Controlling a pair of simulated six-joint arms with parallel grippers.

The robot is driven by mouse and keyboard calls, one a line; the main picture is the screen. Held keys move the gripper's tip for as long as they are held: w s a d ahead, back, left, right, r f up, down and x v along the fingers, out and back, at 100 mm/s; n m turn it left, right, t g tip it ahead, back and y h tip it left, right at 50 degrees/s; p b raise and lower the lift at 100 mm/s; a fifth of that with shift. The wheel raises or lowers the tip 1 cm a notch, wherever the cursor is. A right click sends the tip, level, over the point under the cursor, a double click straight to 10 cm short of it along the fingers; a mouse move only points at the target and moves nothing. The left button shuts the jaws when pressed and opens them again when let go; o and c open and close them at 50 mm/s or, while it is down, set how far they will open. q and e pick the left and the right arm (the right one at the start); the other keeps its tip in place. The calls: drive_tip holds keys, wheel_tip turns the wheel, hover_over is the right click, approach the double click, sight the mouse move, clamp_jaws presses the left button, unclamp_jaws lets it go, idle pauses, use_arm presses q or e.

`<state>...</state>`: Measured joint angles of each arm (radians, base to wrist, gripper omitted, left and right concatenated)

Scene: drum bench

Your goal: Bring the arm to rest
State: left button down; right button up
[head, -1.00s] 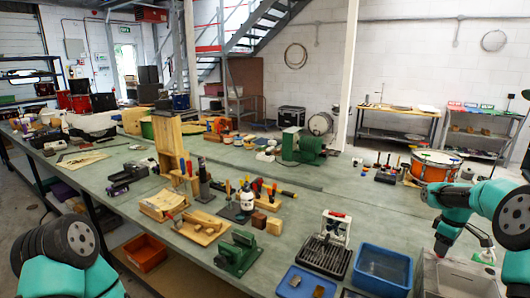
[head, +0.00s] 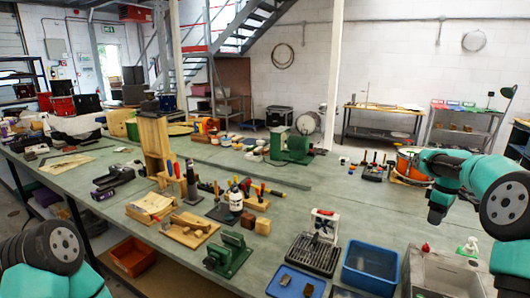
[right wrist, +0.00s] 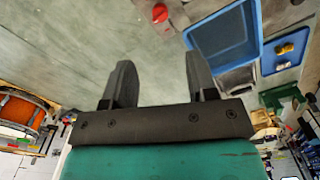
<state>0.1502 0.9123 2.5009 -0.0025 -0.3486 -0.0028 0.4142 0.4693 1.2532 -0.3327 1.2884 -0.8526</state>
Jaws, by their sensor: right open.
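My right arm comes in from the right in the head view, with its gripper (head: 437,212) pointing down above the right end of the bench. In the right wrist view the two dark fingers of this gripper (right wrist: 160,82) stand wide apart with nothing between them. Bench surface shows beyond them. Of my left arm only a teal link and grey joint show at the lower left of the head view; its gripper is out of the picture.
The orange drum (head: 404,170) is partly hidden behind my right arm. A blue bin (head: 369,283) and a grey basin (head: 425,283) stand below and near the right gripper. A green-topped bottle (head: 468,247) stands beside the basin.

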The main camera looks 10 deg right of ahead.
wheel_tip(320, 180, up, 6)
drive_tip(key=f, duration=0.1)
hover_over(428, 244)
wheel_tip(428, 244, down, 17)
drive_tip(key=shift+a+r, duration=0.1)
drive_tip(key=shift+f, duration=0.2)
drive_tip(key=m, duration=0.4)
drive_tip(key=shift+m, duration=2.9)
drive_tip(key=shift+r, duration=0.1)
